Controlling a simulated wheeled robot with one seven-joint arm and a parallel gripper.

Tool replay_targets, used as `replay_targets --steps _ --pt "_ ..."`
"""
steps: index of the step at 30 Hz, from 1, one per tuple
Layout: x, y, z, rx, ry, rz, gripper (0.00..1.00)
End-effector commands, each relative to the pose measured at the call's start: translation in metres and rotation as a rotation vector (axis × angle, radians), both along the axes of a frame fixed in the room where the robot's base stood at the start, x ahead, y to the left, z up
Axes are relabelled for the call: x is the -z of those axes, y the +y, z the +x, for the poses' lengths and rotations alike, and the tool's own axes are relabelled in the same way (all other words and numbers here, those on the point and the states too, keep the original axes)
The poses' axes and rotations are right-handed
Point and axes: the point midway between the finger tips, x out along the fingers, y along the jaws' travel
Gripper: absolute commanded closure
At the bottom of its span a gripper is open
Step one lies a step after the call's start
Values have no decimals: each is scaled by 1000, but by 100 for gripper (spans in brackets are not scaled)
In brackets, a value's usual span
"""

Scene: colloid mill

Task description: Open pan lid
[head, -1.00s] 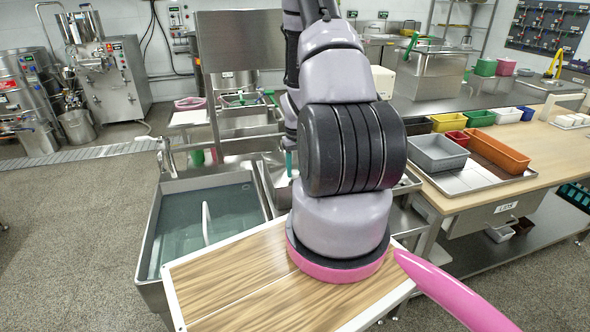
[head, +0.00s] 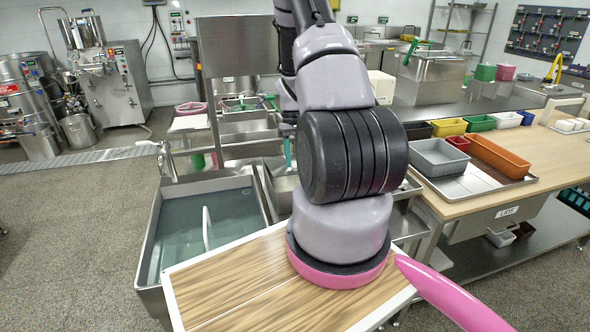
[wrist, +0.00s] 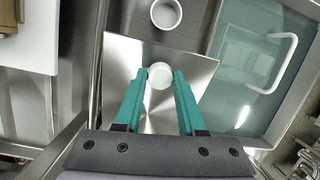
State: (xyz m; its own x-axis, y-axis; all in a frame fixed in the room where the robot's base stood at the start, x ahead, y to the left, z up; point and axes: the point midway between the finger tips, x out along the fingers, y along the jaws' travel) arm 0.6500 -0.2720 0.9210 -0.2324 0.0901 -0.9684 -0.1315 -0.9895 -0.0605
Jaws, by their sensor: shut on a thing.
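A flat metal plate, which looks like the pan lid (wrist: 125,62), lies under my gripper in the wrist view. A round white knob (wrist: 159,77) stands at its middle. My gripper (wrist: 160,72) has its two teal fingers on either side of this knob, shut on it. I cannot tell whether the lid is resting on its pan or raised. In the head view my arm hides most of the grip; only a bit of a teal finger (head: 287,150) shows.
A water-filled sink (head: 208,232) with a white handle-like bar (wrist: 284,62) lies beside the lid. A white round cup (wrist: 165,14) stands just past the lid. A wood-topped board (head: 230,285) is in front. Bins on a tray (head: 470,185) stand at right.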

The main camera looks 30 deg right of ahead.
Motion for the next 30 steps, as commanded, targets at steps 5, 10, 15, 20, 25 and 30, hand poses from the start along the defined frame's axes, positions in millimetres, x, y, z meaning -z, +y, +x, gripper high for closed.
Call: replay_targets --steps 5,10,15,20,25,30 --pt "-31 -6 19 -2 25 7 100" --pt "-58 -13 42 -2 21 5 100" --pt "-81 -21 68 -2 21 4 100" --pt "-98 -29 95 -2 22 3 100" --pt "-111 -39 126 -3 24 2 100" --pt "-113 -40 130 0 28 5 58"
